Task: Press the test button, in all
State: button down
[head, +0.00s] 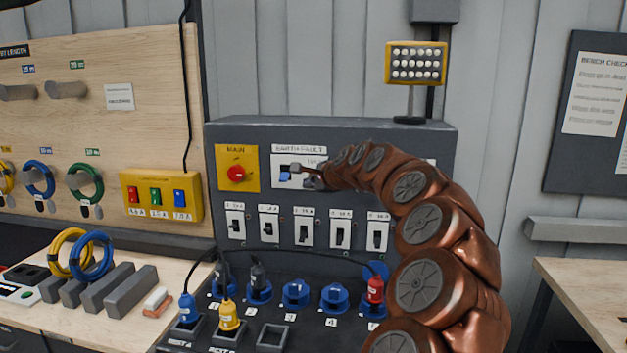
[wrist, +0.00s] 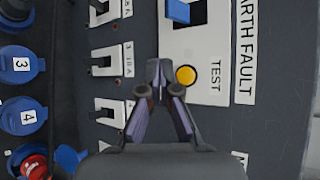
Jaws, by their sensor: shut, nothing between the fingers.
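The test button (wrist: 186,75) is a round yellow button on the white earth-fault plate (wrist: 208,40), next to the word TEST in the wrist view. In the head view my arm hides the button. My gripper (wrist: 160,72) is shut and empty. Its fingertips appear just left of the button in the wrist view, over the plate's edge; I cannot tell whether they touch the panel. In the head view my gripper (head: 302,176) is in front of the plate (head: 282,162), right of the blue switch lever (head: 285,176). That lever also shows in the wrist view (wrist: 178,11).
A red main knob (head: 236,173) on a yellow plate is left of the earth-fault plate. Several black breaker switches (head: 269,230) line up below. Blue sockets (head: 296,293) and plugs with a black cable (head: 300,250) are lower down. A lamp panel (head: 416,63) stands above.

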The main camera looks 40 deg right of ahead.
jog(key=shift+s+a, duration=0.55)
jog(key=shift+a, duration=0.15)
dwell(0.5)
